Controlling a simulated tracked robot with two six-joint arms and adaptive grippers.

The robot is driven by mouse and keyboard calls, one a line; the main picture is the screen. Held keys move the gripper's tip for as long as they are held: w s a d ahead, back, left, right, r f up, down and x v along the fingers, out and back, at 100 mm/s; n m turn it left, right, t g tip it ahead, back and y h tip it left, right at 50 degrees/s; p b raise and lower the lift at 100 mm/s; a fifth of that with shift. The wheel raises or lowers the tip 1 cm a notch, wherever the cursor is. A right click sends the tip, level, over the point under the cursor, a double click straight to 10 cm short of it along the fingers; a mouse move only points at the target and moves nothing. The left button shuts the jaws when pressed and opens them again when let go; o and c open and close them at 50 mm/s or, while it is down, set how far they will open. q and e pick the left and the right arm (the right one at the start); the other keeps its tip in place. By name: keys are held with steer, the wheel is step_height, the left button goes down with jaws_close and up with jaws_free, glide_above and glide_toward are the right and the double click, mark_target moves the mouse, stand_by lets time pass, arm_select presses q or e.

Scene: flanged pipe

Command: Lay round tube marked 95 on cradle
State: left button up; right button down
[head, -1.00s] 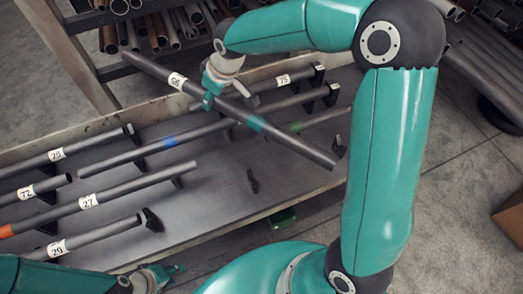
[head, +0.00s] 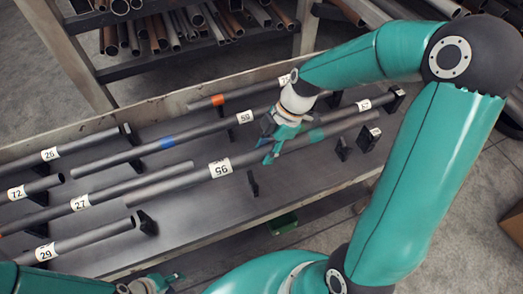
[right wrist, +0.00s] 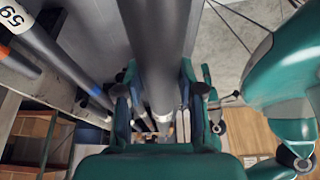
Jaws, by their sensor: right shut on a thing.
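The grey round tube marked 95 (head: 165,186) has a white label and a green band. It slants across the middle of the head view, its right end higher in the picture. My right gripper (head: 274,150) is shut around it between label and band. In the right wrist view the tube (right wrist: 160,55) runs between the fingers (right wrist: 165,105). Small black cradle supports (head: 252,184) and (head: 342,149) stand bare on the bench, just below the tube in the picture; I see no contact. My left gripper (head: 168,282) is at the bottom edge, away from the tube; its jaw opening is unclear.
Other tubes lie on black supports: 59 (head: 215,124), 27 (head: 110,194), 29 (head: 85,234), 26 (head: 85,143) and 72 (head: 40,186). The tubes 59 and 27 run close to the held tube. A black block (head: 368,140) stands at the right. A rack of pipes (head: 185,28) is behind.

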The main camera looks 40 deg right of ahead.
step_height(320, 180, down, 10)
steer(key=b, duration=0.8)
steer(key=shift+r, duration=0.2)
steer(key=shift+s+b, duration=0.15)
steer(key=shift+b, duration=0.15)
stand_by(0.8)
steer(key=shift+f+b, duration=0.55)
steer(key=shift+b, duration=0.15)
steer(key=c, duration=0.6)
jaws_free()
steer(key=shift+c, duration=0.2)
steer(key=shift+s, duration=0.1)
